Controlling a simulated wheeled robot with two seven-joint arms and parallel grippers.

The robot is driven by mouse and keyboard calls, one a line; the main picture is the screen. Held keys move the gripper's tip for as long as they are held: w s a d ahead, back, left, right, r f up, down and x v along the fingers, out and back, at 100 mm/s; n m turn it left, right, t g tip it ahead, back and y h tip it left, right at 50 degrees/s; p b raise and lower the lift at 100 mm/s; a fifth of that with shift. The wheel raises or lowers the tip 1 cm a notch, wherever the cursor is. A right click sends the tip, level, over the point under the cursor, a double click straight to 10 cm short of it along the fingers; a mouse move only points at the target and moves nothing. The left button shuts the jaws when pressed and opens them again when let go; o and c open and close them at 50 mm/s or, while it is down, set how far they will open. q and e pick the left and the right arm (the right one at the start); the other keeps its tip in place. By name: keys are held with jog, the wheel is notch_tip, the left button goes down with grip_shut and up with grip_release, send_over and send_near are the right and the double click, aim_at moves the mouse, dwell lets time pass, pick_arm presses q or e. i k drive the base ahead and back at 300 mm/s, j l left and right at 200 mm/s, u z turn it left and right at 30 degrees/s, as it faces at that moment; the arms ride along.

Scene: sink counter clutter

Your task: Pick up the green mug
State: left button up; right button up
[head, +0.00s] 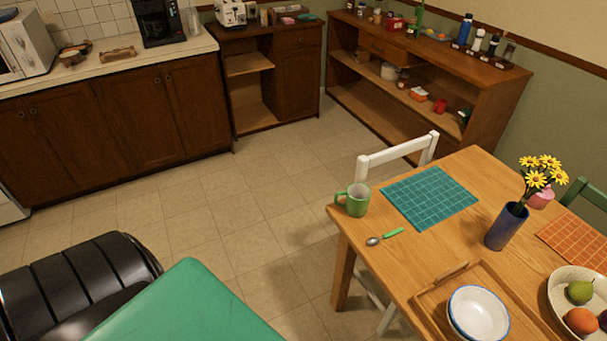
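The green mug (354,200) stands upright on the wooden table (384,262), near its left corner in the head view. Its handle points left, toward the table edge. The rim and the light inside are visible, and it looks empty. A spoon with a green handle (388,236) lies a little in front of the mug. Neither of my grippers is in view, so their distance from the mug cannot be seen.
A teal placemat (429,198) lies right of the mug. A blue vase (506,226), a wooden tray (427,307) with white bowls (479,311) and a fruit bowl (560,287) share the table. A white chair (398,152) stands behind. Tiled floor (235,215) is open to the left.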

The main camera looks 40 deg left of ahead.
aim_at(358, 196)
jog(key=u, duration=0.85)
jog(key=z, duration=0.3)
jog(key=i+j+z, duration=0.1)
jog(key=z, duration=0.35)
jog(key=j+z, duration=0.3)
jog(key=z, duration=0.15)
jog(key=i+j+z, duration=0.1)
jog(key=j+z, duration=0.15)
jog(key=z, duration=0.25)
jog(key=j+z, duration=0.25)
jog(key=z, duration=0.2)
